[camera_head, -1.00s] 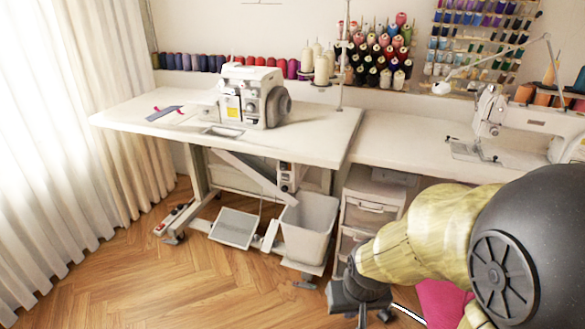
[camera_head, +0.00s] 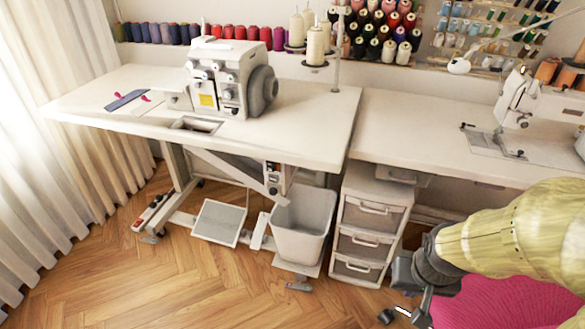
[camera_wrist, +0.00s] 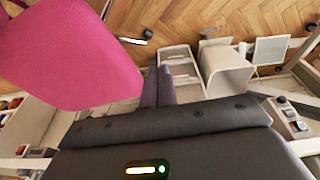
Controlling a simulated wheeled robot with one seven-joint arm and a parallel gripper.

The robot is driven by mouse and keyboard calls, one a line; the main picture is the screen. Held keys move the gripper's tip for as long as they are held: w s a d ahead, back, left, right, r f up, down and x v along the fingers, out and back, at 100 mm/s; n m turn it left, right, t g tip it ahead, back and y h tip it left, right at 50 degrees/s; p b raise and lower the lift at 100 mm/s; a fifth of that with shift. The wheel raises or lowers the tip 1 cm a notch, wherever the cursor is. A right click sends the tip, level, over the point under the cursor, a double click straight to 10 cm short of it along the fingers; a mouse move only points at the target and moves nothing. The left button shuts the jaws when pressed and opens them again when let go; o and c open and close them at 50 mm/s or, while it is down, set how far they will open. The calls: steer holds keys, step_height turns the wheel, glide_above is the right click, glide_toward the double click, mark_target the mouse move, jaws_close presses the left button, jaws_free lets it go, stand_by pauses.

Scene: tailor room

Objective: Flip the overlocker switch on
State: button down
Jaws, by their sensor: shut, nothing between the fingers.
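The white overlocker (camera_head: 225,85) stands on the left sewing table (camera_head: 310,130). A small switch box (camera_head: 273,178) with buttons hangs under that table, above the grey bin. It also shows at the right in the wrist view (camera_wrist: 290,115). Which part is on or off is too small to tell. My gripper (camera_head: 408,308) is dark, at the lower right of the head view, right of the drawer unit and apart from the switch box. In the wrist view its fingers (camera_wrist: 158,88) are together and empty.
A grey bin (camera_head: 300,228) and a treadle (camera_head: 218,222) stand below the switch box. A white drawer unit (camera_head: 370,238) is right of the bin. A pink seat (camera_head: 500,300) is close to my arm. The wooden floor (camera_head: 200,285) in front is clear.

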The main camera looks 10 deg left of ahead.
steer(key=shift+w, duration=0.1)
stand_by(0.3)
steer(key=w+a+f+n+t+y+b, duration=0.35)
steer(key=w+a+n+t+b, duration=0.3)
steer(key=w+a+n, duration=0.85)
steer(key=w+a+r+n+t+y+b, duration=0.1)
steer(key=a+n+y, duration=0.3)
steer(key=a, duration=0.4)
steer(key=w+a+r+n+t+y+b, duration=0.1)
steer(key=w+a+n+t+y, duration=0.1)
steer(key=a+n, duration=0.4)
steer(key=shift+a+r+t+y+b, duration=0.25)
steer(key=shift+a+t+y+b, duration=0.15)
steer(key=shift+a+y, duration=0.6)
steer(key=shift+a+h, duration=0.15)
steer(key=shift+h, duration=0.1)
